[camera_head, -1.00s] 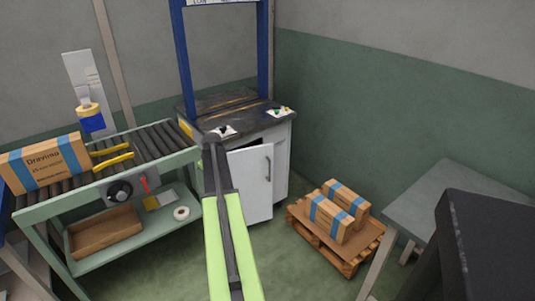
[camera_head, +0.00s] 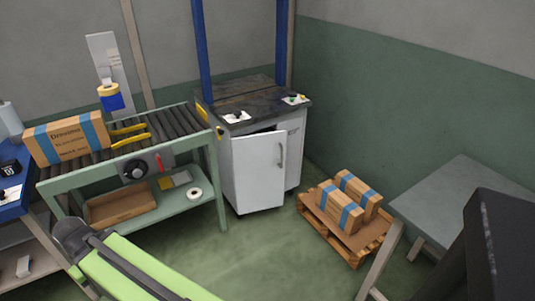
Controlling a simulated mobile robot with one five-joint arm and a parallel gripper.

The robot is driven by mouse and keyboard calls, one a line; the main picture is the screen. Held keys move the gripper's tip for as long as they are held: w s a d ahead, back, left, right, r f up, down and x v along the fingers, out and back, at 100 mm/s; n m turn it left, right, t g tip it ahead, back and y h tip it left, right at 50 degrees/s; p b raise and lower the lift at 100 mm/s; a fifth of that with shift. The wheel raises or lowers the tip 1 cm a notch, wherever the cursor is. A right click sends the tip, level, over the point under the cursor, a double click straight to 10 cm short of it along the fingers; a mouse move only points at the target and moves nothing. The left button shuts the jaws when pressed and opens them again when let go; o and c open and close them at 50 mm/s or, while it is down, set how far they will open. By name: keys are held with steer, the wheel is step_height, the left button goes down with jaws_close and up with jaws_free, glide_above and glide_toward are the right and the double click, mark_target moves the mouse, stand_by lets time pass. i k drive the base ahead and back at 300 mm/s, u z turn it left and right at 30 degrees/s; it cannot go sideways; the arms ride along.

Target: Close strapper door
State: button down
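The strapper (camera_head: 262,106) stands in the back corner, with a dark top, blue uprights and a white cabinet below. Its white door (camera_head: 256,175) is on the cabinet front and stands slightly ajar, with a dark gap along its top edge. A vertical handle (camera_head: 281,154) is near the door's right edge. My green and dark grey arm lies across the lower left, apart from the door. My gripper is not visible in this view.
A roller conveyor (camera_head: 184,118) with a taped carton (camera_head: 66,141) stands left of the strapper. A wooden pallet (camera_head: 341,242) with two cartons is to the right, near a grey table (camera_head: 464,200). Green floor is clear before the door.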

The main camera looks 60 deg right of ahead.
mark_target(259, 159)
steer(key=u, duration=0.05)
steer(key=k, duration=1.5)
steer(key=z, duration=0.65)
steer(key=i, duration=1.65)
steer(key=u, duration=0.65)
